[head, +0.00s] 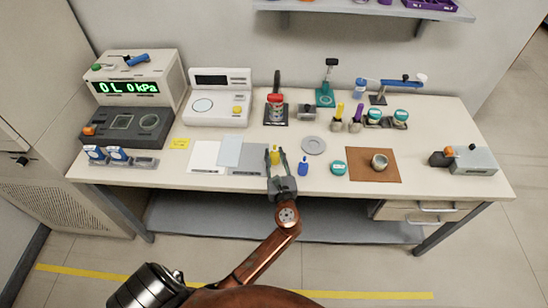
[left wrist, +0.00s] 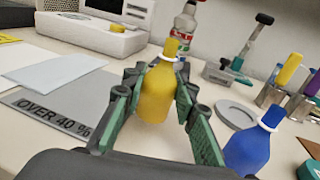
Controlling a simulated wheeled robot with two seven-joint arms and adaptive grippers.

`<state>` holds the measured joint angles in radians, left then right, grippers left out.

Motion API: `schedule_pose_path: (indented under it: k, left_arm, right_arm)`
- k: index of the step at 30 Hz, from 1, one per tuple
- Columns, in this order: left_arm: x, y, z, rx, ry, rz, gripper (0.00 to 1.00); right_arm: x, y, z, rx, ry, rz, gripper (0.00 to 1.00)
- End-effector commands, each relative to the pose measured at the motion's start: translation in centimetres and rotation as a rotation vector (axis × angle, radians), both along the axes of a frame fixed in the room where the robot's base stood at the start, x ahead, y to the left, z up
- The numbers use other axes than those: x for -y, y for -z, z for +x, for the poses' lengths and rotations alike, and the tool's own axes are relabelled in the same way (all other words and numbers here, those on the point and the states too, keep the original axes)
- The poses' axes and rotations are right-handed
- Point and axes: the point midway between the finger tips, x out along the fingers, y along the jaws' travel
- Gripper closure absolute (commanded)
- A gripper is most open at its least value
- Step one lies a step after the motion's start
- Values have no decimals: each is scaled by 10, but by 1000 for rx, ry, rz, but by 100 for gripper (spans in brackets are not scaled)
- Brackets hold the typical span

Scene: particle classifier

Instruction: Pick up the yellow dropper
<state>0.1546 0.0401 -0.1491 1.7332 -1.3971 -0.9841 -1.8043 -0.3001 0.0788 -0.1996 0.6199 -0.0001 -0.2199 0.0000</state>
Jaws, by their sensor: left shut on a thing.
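The yellow dropper (head: 275,158) is a small yellow bottle with a white collar and a yellow cap. In the left wrist view the yellow dropper (left wrist: 156,92) stands roughly upright between the green-padded fingers. My left gripper (head: 275,153) is shut on its body, near the front of the table; it also shows in the left wrist view (left wrist: 158,86). My right gripper is in neither view.
A blue dropper (head: 303,167) stands close to the right of the gripper. A grey sheet (left wrist: 62,112) marked "OVER 40 %" lies to the left. A round grey disc (head: 314,145), a teal-lidded jar (head: 338,168) and a brown mat (head: 372,176) lie further right.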

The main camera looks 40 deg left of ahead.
Motion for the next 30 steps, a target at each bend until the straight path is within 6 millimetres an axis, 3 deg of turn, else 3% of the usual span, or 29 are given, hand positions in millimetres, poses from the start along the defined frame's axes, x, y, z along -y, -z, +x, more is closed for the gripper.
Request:
schedule_pose_path:
  k: [24, 30]
  left_arm:
    - [-6, -73, -52, 4, -1, -1, 98]
    - [-9, -81, -72, 1, -1, 0, 98]
  right_arm:
    - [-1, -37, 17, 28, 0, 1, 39]
    - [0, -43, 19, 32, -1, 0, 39]
